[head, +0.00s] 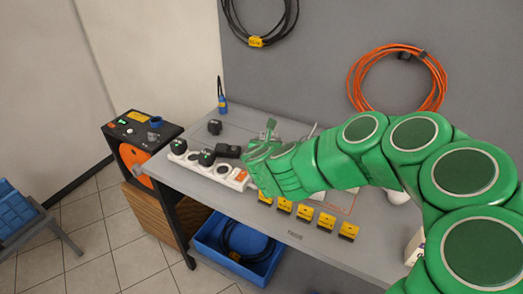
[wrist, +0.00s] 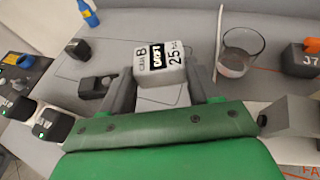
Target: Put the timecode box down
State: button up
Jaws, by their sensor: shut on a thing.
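The timecode box (wrist: 162,68) is a small grey box with white labels on its top reading "CAM B", "DRIFT" and "25". It sits between the two grey fingers of my gripper (wrist: 163,78) in the wrist view, and my gripper is shut on it. In the head view my gripper (head: 262,148) is over the grey table (head: 345,251), near the power strip, and the arm hides the box. I cannot tell whether the box touches the table. An outlined rectangle shows on the tabletop behind the box.
A white power strip (head: 207,166) with black plugs lies on the table's left. Several yellow-labelled blocks (head: 304,212) line the front edge. In the wrist view, a glass (wrist: 240,50) and a dark box (wrist: 300,61) stand right. A blue marker-like bottle (wrist: 88,13) stands at the back left.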

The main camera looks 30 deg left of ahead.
jog(key=w+a+f, duration=0.2)
jog(key=w, duration=0.1)
jog(key=w+a+f, duration=0.3)
jog(key=shift+a+f, duration=0.1)
jog(key=shift+f, duration=0.25)
jog(key=shift+w+a+f, duration=0.35)
jog(key=shift+w+f, duration=0.15)
jog(key=shift+f, duration=0.2)
jog(key=shift+w+a+f, duration=0.35)
jog(key=shift+w+f, duration=0.15)
jog(key=shift+f, duration=1.65)
jog(key=shift+f, duration=0.1)
jog(key=o, duration=1.2)
jog(key=shift+c, duration=0.2)
